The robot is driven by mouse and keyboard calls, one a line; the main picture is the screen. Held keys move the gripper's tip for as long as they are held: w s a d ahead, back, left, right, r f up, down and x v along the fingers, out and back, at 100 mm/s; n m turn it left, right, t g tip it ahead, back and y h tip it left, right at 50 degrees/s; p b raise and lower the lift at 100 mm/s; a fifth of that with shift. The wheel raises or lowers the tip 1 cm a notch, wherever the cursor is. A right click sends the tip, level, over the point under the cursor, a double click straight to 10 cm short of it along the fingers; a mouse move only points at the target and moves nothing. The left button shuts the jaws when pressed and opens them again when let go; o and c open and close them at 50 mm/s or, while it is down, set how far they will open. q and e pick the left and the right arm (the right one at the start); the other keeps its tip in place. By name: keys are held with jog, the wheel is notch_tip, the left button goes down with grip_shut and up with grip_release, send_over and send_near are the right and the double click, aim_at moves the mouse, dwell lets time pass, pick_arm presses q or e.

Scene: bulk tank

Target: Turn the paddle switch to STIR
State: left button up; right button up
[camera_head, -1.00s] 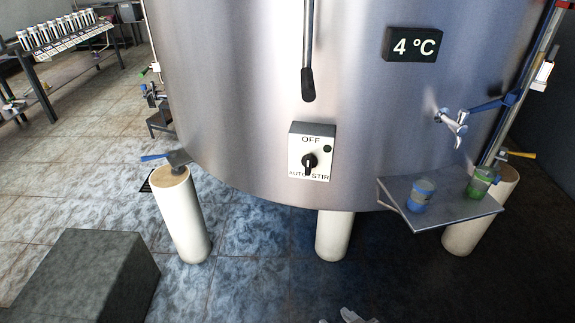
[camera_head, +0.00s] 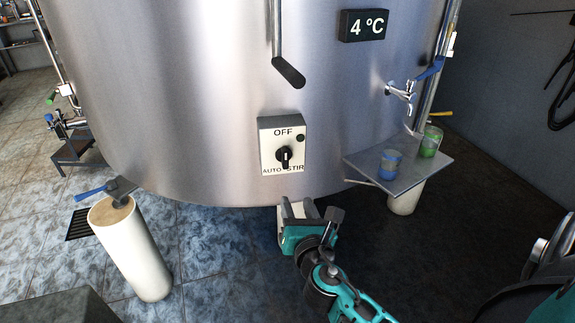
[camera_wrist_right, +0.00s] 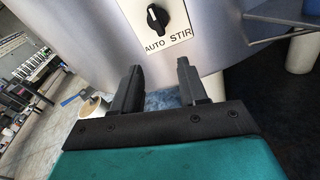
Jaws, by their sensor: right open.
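The paddle switch (camera_head: 284,156) is a black knob on a white plate (camera_head: 270,150) fixed to the steel tank. The plate reads OFF at the top, AUTO at lower left and STIR at lower right. In the right wrist view the knob (camera_wrist_right: 157,18) shows a pale mark on its upper end, toward the OFF side. My right gripper (camera_head: 298,208) is open and empty, below the plate and apart from it. In the right wrist view its two fingers (camera_wrist_right: 160,78) point up toward the plate. My left gripper is not in view.
The steel tank (camera_head: 190,100) fills the middle. A black-gripped lever (camera_head: 288,72) hangs above the switch. At right are a tap (camera_head: 403,92) and a shelf (camera_head: 400,172) with a blue cup (camera_head: 390,163) and a green cup (camera_head: 431,140).

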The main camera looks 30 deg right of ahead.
aim_at(286, 160)
jog(key=w+d, duration=0.1)
jog(key=w, duration=0.3)
jog(key=w+d+r+n, duration=0.1)
jog(key=w+d, duration=0.1)
jog(key=w, duration=0.2)
jog(key=w+d+r+n+h, duration=0.1)
jog(key=w+d, duration=0.1)
jog(key=w, duration=0.2)
jog(key=shift+w+d+t, duration=0.25)
jog(key=shift+w+t, duration=0.05)
jog(key=shift+w, duration=0.05)
jog(key=shift+c, duration=0.4)
grip_shut()
